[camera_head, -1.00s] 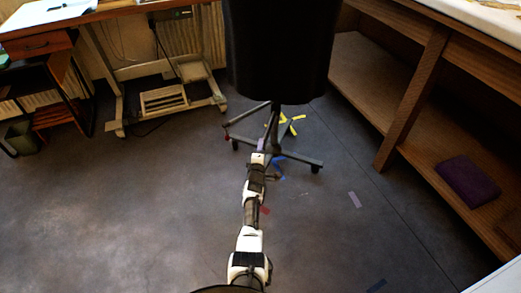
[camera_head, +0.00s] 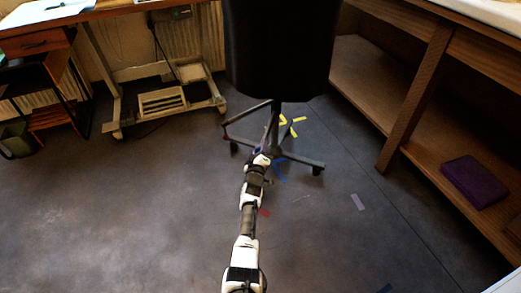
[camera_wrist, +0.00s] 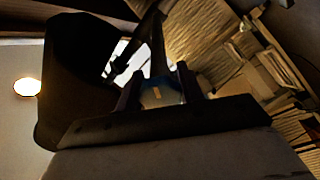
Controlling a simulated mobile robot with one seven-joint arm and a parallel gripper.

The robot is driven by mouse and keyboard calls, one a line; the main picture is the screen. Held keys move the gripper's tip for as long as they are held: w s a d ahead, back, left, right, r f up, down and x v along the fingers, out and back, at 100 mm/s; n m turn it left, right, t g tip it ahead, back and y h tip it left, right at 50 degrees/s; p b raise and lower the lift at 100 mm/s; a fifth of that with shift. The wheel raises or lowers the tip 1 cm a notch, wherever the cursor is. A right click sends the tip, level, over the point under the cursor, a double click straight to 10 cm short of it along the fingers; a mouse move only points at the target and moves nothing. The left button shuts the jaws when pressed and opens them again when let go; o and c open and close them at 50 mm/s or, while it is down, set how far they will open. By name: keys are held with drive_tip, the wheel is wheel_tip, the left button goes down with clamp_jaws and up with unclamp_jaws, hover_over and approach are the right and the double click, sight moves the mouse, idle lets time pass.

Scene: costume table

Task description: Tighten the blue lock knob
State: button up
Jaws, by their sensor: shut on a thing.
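The black dress form (camera_head: 280,50) stands on a dark post with a wheeled base (camera_head: 300,160). My gripper is shut on the knob. A small bit of blue shows at my gripper's end in the head view, but the knob is mostly hidden there.
A wooden shelf unit (camera_head: 412,110) with a purple folded thing (camera_head: 474,181) stands on the right. A desk (camera_head: 100,12) and a pale metal frame (camera_head: 165,100) are at the back left.

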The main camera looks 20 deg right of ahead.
idle(0.4)
drive_tip(key=o, duration=1)
wheel_tip(320, 180, up, 20)
drive_tip(key=p, duration=0.8)
drive_tip(key=shift+c, duration=0.2)
